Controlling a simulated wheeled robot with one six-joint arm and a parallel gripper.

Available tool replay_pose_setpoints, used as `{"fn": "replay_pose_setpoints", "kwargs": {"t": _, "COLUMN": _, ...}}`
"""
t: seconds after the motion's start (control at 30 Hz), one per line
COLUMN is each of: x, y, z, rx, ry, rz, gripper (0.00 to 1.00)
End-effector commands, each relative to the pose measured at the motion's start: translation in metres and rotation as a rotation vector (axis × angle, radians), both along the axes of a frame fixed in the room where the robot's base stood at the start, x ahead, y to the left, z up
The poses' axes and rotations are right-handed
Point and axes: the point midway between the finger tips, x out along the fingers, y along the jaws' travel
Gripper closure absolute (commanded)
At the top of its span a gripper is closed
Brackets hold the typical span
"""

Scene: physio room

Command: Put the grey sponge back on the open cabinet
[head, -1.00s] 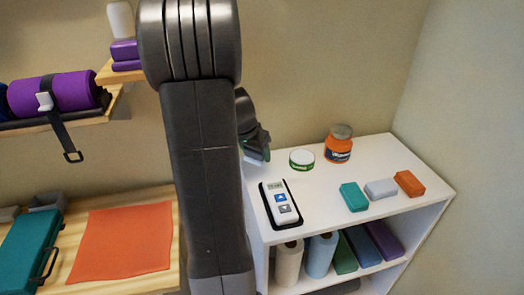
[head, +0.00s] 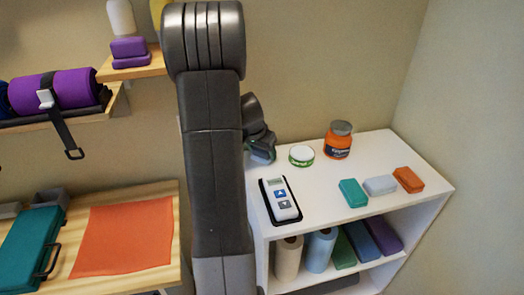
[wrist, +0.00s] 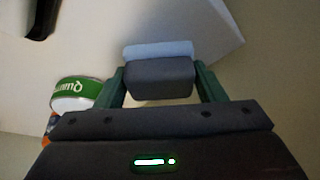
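The grey sponge (wrist: 158,78) shows in the wrist view as a block with a dark near face and a pale far face. My gripper (wrist: 160,82) has its two green fingers against the sponge's sides. In the head view my gripper (head: 262,150) is at the left back of the white open cabinet (head: 340,210), next to a green-and-white tub. My arm hides part of the gripper there, and I cannot make out the sponge clearly. The wrist view also shows the white cabinet (wrist: 190,20) beyond the sponge.
On the cabinet top are the green-and-white tub (head: 301,156), an orange jar (head: 338,142), a handheld device on a black tray (head: 281,200), and teal (head: 353,193), light grey (head: 380,185) and orange (head: 408,180) blocks. Bare top lies between device and blocks.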

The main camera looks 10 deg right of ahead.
Motion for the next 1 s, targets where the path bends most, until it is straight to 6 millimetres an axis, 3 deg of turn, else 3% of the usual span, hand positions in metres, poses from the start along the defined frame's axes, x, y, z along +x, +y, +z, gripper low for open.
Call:
{"fn": "replay_pose_setpoints", "kwargs": {"t": 0.03, "x": 0.000, "y": 0.000, "z": 0.000, "rx": 0.000, "ry": 0.000, "rz": 0.000, "gripper": 0.29}}
{"fn": "replay_pose_setpoints", "kwargs": {"t": 0.1, "x": 0.000, "y": 0.000, "z": 0.000, "rx": 0.000, "ry": 0.000, "rz": 0.000, "gripper": 0.16}}
{"fn": "replay_pose_setpoints", "kwargs": {"t": 0.53, "x": -0.001, "y": 0.001, "z": 0.008, "rx": 0.000, "ry": -0.003, "rz": 0.001, "gripper": 0.15}}
{"fn": "replay_pose_setpoints", "kwargs": {"t": 1.0, "x": -0.019, "y": 0.018, "z": 0.068, "rx": -0.001, "ry": -0.003, "rz": 0.000, "gripper": 0.15}}
